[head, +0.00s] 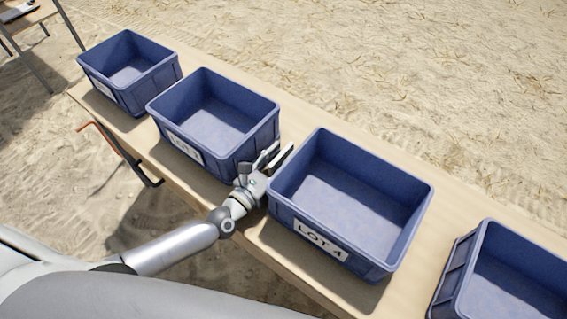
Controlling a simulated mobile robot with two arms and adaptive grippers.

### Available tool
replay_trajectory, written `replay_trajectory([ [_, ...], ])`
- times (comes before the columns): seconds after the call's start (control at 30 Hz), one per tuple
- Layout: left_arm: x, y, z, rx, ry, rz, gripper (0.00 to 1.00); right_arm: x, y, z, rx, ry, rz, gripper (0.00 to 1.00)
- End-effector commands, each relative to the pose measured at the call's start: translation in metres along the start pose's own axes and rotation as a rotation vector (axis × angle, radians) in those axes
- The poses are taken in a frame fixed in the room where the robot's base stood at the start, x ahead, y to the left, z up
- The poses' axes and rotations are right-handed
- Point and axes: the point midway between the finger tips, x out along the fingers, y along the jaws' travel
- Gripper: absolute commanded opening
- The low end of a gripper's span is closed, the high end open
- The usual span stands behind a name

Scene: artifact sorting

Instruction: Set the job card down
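My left gripper (273,156) reaches in from the left, low over the table in the narrow gap between two blue bins. Its two fingers point away from me, toward the table's far side. A pale, thin strip shows at the fingers, but I cannot tell whether it is the job card or part of a finger. No job card is otherwise clearly seen. The bin labelled LOT 4 (400,245) stands just right of the gripper, and another LOT bin (222,152) stands just left. My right gripper is not in view.
The wooden table (290,258) carries a row of empty blue bins, with one more at the far left (130,100) and one at the lower right (470,262). An orange-handled clamp (112,142) sticks out at the near edge. Another table (30,14) stands at the upper left.

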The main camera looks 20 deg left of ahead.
Motion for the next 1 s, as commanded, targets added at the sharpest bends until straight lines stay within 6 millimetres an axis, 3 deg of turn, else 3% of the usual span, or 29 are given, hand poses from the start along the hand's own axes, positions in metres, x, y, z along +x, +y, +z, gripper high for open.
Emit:
replay_trajectory([
  [0.27,0.0032,0.0000,-0.0002,0.000,0.001,0.000,0.36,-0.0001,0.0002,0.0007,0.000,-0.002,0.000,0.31],
  [0.53,0.0030,0.0000,-0.0002,0.000,0.000,0.000,0.01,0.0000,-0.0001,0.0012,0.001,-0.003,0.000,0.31],
  [1.0,0.0029,-0.0001,0.0054,-0.002,0.000,0.001,0.00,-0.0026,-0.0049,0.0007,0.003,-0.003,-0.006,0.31],
])
